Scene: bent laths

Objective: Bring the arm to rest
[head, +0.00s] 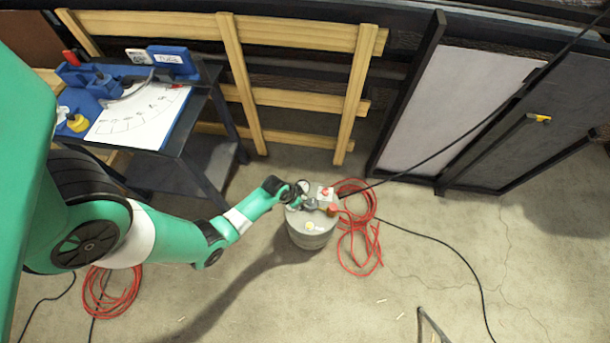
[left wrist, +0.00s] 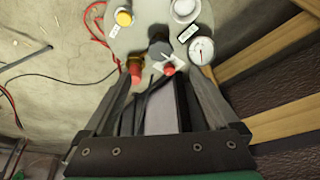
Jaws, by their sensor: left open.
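My left arm (head: 170,245) reaches in from the left of the head view, green with white and black joints. My left gripper (head: 300,190) is at the top of a grey round canister (head: 310,238) on the floor. In the left wrist view, my left gripper (left wrist: 160,72) has its fingers spread apart, with the canister's fittings beyond them. These include a red knob (left wrist: 168,69), an orange-red cap (left wrist: 135,70), a yellow button (left wrist: 124,18) and a white gauge (left wrist: 201,51). I cannot tell whether a finger touches the fittings. My right gripper is not in view.
A dark workbench (head: 205,105) with blue fixtures and a marked white sheet (head: 138,115) stands at the left. Behind are a wooden slatted frame (head: 285,34) and leaning panels (head: 455,105). Red hose (head: 362,262) and black cables lie near the canister. The front right floor is mostly clear.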

